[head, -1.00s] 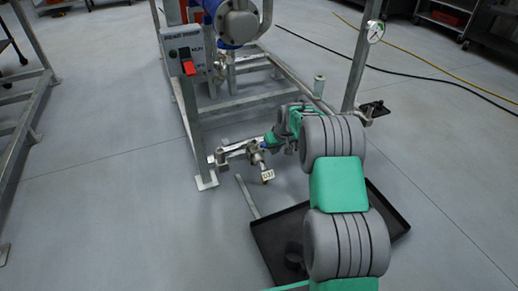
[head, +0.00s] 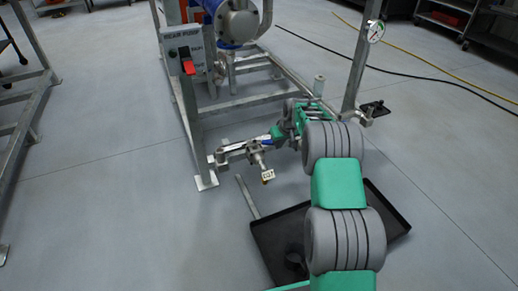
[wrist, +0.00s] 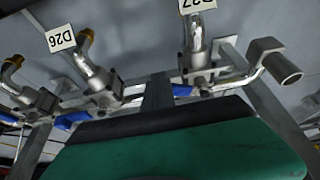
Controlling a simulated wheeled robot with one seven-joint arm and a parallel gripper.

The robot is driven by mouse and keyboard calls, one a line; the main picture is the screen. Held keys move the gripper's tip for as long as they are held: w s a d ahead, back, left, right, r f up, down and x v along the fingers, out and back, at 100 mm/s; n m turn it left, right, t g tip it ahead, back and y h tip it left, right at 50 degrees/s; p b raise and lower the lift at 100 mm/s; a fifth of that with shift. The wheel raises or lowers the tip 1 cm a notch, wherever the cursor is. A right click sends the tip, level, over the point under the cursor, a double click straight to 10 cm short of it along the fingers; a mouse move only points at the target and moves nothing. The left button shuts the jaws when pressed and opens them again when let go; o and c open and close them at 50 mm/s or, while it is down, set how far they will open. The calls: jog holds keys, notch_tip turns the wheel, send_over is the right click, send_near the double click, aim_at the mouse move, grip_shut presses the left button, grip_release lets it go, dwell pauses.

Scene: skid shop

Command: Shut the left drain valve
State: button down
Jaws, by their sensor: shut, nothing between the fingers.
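The drain valve tagged D27 is the leftmost in the head view (head: 257,157), near the free end of the pipe. Its yellow-tipped outlet points down toward the floor. In the wrist view, D27 (wrist: 197,75) is right of centre, with its blue lever (wrist: 183,90) lying roughly along the pipe, crosswise to the outlet. My gripper (head: 277,133) is shut and empty, close behind the lever in the head view; I cannot tell if they touch. Its green and black body (wrist: 170,145) fills the bottom of the wrist view and hides part of the pipe.
A second valve, tagged D26 (wrist: 95,75), with its own blue lever (wrist: 70,120), is beside D27. A black tray (head: 265,238) lies on the floor under my arm. Skid posts and a control box with a red switch (head: 188,67) stand behind.

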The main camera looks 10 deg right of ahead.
jog(key=shift+w, duration=0.1)
jog(key=shift+w+d, duration=0.25)
jog(key=shift+w, duration=0.2)
jog(key=shift+w+d, duration=0.2)
jog(key=shift+w, duration=0.25)
jog(key=shift+w+d, duration=0.1)
jog(key=shift+w, duration=0.5)
jog(key=shift+s, duration=0.1)
notch_tip(320, 180, up, 7)
jog(key=s+p, duration=0.1)
jog(key=p, duration=0.4)
jog(key=shift+d, duration=0.15)
jog(key=shift+r, duration=0.1)
